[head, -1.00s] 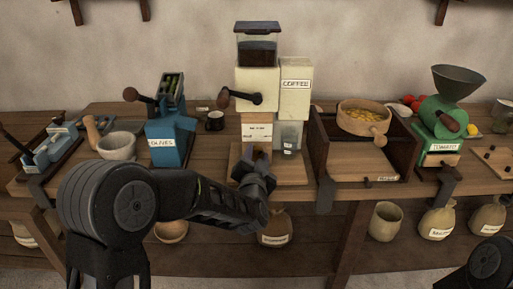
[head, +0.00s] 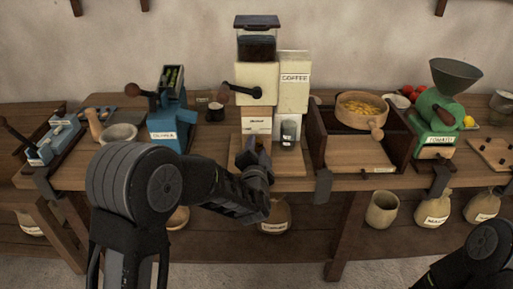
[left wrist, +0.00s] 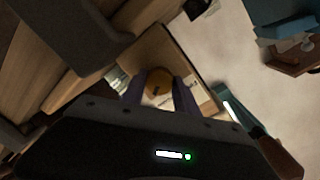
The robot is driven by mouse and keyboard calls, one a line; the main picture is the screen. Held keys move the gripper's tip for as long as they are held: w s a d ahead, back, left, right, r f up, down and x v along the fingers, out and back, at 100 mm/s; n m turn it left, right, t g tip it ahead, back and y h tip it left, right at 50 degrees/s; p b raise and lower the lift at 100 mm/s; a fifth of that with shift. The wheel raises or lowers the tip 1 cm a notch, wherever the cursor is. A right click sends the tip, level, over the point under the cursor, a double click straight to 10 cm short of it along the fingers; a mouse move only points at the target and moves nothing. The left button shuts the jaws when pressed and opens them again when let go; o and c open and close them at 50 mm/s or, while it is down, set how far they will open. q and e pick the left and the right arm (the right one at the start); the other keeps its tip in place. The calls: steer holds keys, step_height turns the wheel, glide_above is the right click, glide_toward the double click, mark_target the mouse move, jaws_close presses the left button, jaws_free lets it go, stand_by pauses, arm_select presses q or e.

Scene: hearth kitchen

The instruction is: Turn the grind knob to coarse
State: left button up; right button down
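The cream coffee grinder (head: 256,78) stands at the middle of the bench. My left gripper (head: 258,160) is in front of its lower body in the head view and hides part of it. The fingers are apart, one at each side of the knob; I see no clear contact. The knob is hidden in the head view. My right gripper is out of view.
A glass jar (head: 288,134) stands beside the grinder, and its crank (head: 240,90) sticks out to the left. A blue mill (head: 167,125) is to the left. A wooden box with a sieve (head: 362,106) and a green mill (head: 436,110) are to the right.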

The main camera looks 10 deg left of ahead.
arm_select(q)
steer(key=o, duration=0.5)
steer(key=shift+c, duration=0.2)
steer(key=shift+s, duration=0.15)
steer(key=v, duration=0.7)
steer(key=shift+s, duration=0.3)
steer(key=shift+d, duration=0.15)
